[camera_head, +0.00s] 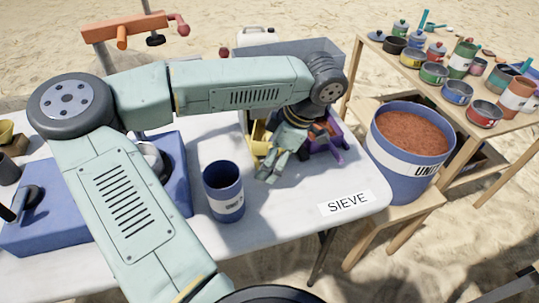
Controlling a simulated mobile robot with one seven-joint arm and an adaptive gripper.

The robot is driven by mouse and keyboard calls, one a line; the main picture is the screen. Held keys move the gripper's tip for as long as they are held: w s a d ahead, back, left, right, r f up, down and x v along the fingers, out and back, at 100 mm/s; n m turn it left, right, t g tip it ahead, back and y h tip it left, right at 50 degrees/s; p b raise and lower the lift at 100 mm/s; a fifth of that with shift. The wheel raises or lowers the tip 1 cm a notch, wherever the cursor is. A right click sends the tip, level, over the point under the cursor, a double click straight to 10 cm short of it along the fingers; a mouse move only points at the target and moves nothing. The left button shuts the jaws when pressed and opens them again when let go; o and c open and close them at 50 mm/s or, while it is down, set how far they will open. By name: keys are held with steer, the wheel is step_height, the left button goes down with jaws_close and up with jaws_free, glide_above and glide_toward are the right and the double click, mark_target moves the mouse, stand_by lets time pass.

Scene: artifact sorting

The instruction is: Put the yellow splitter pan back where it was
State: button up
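A yellow pan-like piece (258,137) shows in part just behind and left of my gripper, over the white table. Most of it is hidden by my gripper and arm. My gripper (268,170) is low over the table's right part, fingers pointing down and left. I cannot tell whether the fingers touch the yellow piece or how far apart they are. A purple piece of equipment (336,150) stands directly right of my gripper, partly hidden by it. Another yellow container (5,132) is at the far left edge, cut off by the frame.
A blue cup with a white label (224,190) stands left of my gripper on the white table (290,215). The SIEVE label (346,203) lies near its front right corner. A blue bucket of reddish soil (408,175) stands right; a wooden table (405,62) holds several pots.

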steer(key=shift+f+b, duration=0.4)
steer(key=shift+f, duration=0.2)
steer(key=o, duration=1.3)
steer(key=shift+r, duration=0.1)
steer(key=shift+r, duration=0.1)
steer(key=shift+r, duration=0.25)
steer(key=v, duration=1.2)
steer(key=shift+r+b, duration=0.25)
steer(key=shift+b, duration=0.05)
steer(key=shift+f, duration=0.1)
